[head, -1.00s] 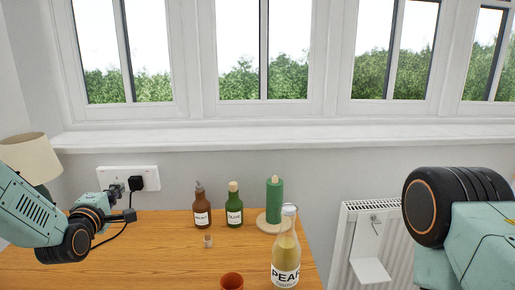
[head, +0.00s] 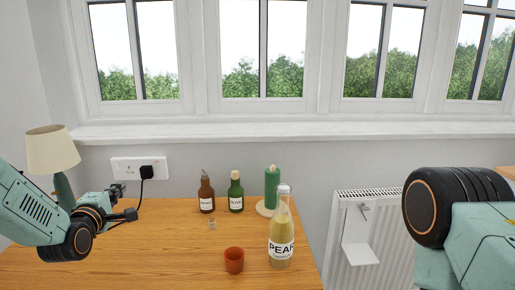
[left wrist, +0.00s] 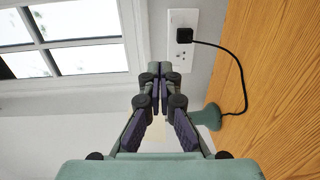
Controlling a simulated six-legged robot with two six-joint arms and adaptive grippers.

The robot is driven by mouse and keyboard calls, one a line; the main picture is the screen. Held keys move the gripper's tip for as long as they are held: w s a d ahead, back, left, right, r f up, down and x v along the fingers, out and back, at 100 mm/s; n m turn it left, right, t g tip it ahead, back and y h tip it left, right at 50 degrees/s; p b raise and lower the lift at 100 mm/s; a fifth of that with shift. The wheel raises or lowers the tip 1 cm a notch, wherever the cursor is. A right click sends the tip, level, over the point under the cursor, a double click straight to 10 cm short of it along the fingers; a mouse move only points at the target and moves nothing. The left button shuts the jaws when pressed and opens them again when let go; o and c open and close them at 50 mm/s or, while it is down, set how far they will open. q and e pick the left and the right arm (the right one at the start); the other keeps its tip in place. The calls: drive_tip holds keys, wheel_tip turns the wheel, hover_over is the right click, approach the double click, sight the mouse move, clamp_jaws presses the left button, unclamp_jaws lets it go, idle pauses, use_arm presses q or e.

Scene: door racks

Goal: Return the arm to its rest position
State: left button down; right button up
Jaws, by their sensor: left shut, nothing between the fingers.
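My left arm comes in from the left in the head view, over the left end of the wooden table (head: 150,225). My left gripper (head: 121,190) is in front of the wall below the socket, seen small. In the left wrist view the left gripper (left wrist: 158,72) has its fingertips together, with nothing between them. The wall socket (left wrist: 184,38) with a black plug shows beyond the fingertips. On the right of the head view a big dark wheel-like joint and pale green link of my own arm show. The right gripper is out of view.
A lamp (head: 52,152) stands behind my left arm. The socket (head: 138,168) holds a plug and cable. A brown bottle (head: 206,192), green bottle (head: 236,192), green candle (head: 271,186), small glass (head: 212,224), orange cup (head: 234,261) and pear bottle (head: 281,235) stand on the table. A radiator (head: 372,240) is right.

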use_arm(q)
drive_tip(key=s+d+f+m+g+b, duration=0.1)
drive_tip(key=s+d+f+m+g, duration=0.2)
drive_tip(key=s+f+m, duration=0.35)
drive_tip(key=s+d+f+m+g+h+b, duration=0.1)
drive_tip(key=s+d+f+m+g, duration=0.25)
drive_tip(key=s+f, duration=0.6)
drive_tip(key=s+d+f+m+g+b, duration=0.1)
drive_tip(key=s+d+f+m+g, duration=0.25)
drive_tip(key=s+f, duration=0.45)
drive_tip(key=s+d+f+m+g+b, duration=0.1)
drive_tip(key=s+f, duration=0.3)
drive_tip(key=s, duration=0.4)
drive_tip(key=s+d+f+m+g+b, duration=0.1)
drive_tip(key=s+f+m+g, duration=0.1)
drive_tip(key=s+f, duration=0.3)
drive_tip(key=s+d+f+m+g+b, duration=0.1)
drive_tip(key=s+f+g, duration=0.3)
drive_tip(key=s, duration=0.9)
drive_tip(key=shift+d+f+m, duration=0.35)
drive_tip(key=shift+d+f, duration=0.1)
drive_tip(key=shift+f, duration=0.15)
